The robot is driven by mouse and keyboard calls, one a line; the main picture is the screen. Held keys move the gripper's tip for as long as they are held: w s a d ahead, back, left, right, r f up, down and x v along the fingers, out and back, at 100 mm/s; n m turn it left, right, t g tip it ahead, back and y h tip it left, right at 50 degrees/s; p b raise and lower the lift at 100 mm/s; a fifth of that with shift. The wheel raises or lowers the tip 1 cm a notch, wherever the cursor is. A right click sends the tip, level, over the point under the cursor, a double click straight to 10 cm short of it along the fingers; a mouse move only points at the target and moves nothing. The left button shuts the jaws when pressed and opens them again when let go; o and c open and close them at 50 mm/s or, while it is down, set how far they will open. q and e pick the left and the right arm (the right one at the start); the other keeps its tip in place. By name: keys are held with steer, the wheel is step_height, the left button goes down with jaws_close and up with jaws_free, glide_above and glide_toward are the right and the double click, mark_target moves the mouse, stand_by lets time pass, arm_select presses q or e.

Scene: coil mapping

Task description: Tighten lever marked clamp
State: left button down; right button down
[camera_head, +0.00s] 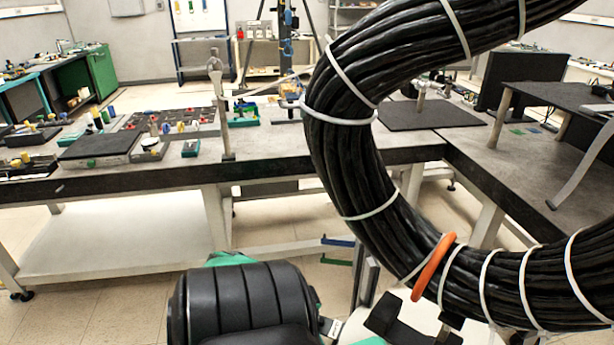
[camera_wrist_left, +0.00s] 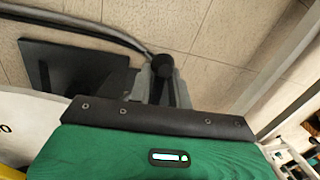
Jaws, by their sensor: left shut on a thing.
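My left gripper (camera_wrist_left: 163,82) shows small in the left wrist view, as grey parts on either side of a dark knobbed part (camera_wrist_left: 163,62). It looks shut on that part. I cannot tell whether this is the clamp lever, and no clamp marking can be read. In the head view a thick black cable coil (camera_head: 345,150) with several white ties fills the right half. An orange ring (camera_head: 432,267) sits around its lower bend. The left gripper's jaws cannot be made out in the head view. My right gripper is in neither view.
A black ridged cylinder (camera_head: 245,300) fills the lower middle. A grey workbench (camera_head: 265,142) with trays stands behind, and a dark raised shelf (camera_head: 560,95) at right. In the left wrist view a green housing (camera_wrist_left: 100,152) with a dark edge covers the bottom, and a dark panel (camera_wrist_left: 75,75) stands left.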

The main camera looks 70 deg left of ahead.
arm_select(q)
steer(key=shift+s+a, duration=0.1)
steer(key=shift+s, duration=0.2)
steer(key=c, duration=1.4)
jaws_free()
steer(key=shift+o, duration=0.2)
steer(key=shift+w, duration=0.1)
